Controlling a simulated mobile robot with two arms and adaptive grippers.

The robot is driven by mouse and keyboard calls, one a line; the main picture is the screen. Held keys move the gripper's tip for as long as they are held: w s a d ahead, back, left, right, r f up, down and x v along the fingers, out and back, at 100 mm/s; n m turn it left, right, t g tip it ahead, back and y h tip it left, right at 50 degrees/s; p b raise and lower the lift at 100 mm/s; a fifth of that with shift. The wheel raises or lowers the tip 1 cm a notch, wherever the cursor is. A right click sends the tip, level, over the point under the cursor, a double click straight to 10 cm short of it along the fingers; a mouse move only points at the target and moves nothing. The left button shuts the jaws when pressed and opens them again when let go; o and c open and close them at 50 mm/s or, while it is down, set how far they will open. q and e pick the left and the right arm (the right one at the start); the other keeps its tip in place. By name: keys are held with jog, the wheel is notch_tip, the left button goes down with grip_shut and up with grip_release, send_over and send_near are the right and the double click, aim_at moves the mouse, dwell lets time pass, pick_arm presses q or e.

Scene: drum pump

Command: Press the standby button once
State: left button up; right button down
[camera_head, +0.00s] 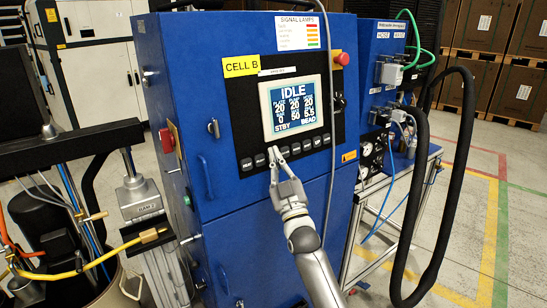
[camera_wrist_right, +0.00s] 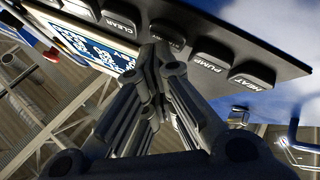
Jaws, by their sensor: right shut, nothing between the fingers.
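The blue cabinet carries a black control panel (camera_head: 240,105) with a lit screen (camera_head: 293,106) reading IDLE, with STBY and BEAD at its bottom. A row of dark buttons (camera_head: 260,160) runs below the screen. My right gripper (camera_head: 274,152) is shut and empty, its fingertips at this row's left half. In the right wrist view its fingertips (camera_wrist_right: 158,52) overlap a button (camera_wrist_right: 168,34) between CLEAR (camera_wrist_right: 119,21) and PUMP (camera_wrist_right: 211,56). That button's label is mostly unreadable. I cannot tell whether the fingertips touch it. My left gripper is not in view.
A HEAT button (camera_wrist_right: 252,76) lies beyond PUMP. A red knob (camera_head: 341,58) sits at the panel's upper right. A thick black hose (camera_head: 463,150) loops at the right. Pump equipment with a yellow hose (camera_head: 95,262) stands at the left.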

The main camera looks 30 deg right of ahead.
jog(key=shift+s, duration=0.1)
jog(key=shift+s+r+p, duration=0.1)
jog(key=shift+s+p, duration=0.45)
jog(key=shift+s, duration=0.2)
jog(key=s+p, duration=0.2)
jog(key=s, duration=0.1)
jog(key=s+r+p, duration=0.1)
jog(key=s, duration=0.1)
jog(key=shift+d, duration=0.25)
jog(key=shift+w+f, duration=0.1)
dwell(0.5)
